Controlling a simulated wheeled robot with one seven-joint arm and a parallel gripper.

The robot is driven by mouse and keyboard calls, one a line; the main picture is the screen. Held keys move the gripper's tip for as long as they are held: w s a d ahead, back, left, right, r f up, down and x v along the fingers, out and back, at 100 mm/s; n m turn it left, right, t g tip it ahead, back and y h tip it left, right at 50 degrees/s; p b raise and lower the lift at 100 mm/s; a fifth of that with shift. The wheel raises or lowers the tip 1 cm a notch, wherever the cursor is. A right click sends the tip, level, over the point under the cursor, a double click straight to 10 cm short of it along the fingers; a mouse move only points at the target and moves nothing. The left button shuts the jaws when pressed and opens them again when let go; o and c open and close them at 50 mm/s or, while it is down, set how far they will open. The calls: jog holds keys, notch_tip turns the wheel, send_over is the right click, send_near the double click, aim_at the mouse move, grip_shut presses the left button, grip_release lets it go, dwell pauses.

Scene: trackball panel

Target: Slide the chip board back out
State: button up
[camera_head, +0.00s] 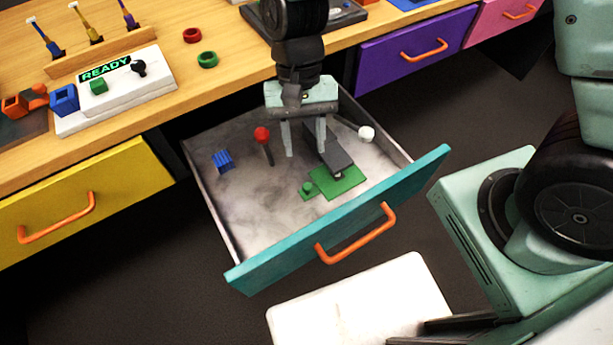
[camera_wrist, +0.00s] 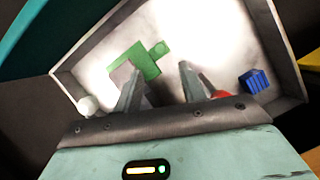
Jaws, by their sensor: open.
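The chip board (camera_head: 342,181) is a flat green piece with a small green tab (camera_head: 307,189). It lies in the open teal-fronted drawer (camera_head: 225,210). One end of the board meets a dark grey block (camera_head: 338,160); I cannot tell how far it goes in. The board also shows in the wrist view (camera_wrist: 140,57), partly behind a finger. My gripper (camera_head: 305,153) is open and empty, fingers pointing down over the drawer behind the board. In the wrist view, the fingertips (camera_wrist: 160,70) appear apart, below the board and tab.
In the drawer, a red-knobbed stick (camera_head: 262,136) and a blue block (camera_head: 223,160) lie left, and a white knob (camera_head: 366,133) lies right. Drawer walls surround them. The desk edge overhangs the back. The drawer's left front floor is clear.

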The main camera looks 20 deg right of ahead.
aim_at(307, 185)
jog(key=b+x, duration=0.1)
jog(key=x, duration=0.7)
jog(key=shift+s+f, duration=0.1)
jog(key=shift+f, duration=0.25)
jog(key=shift+a, duration=0.1)
grip_shut()
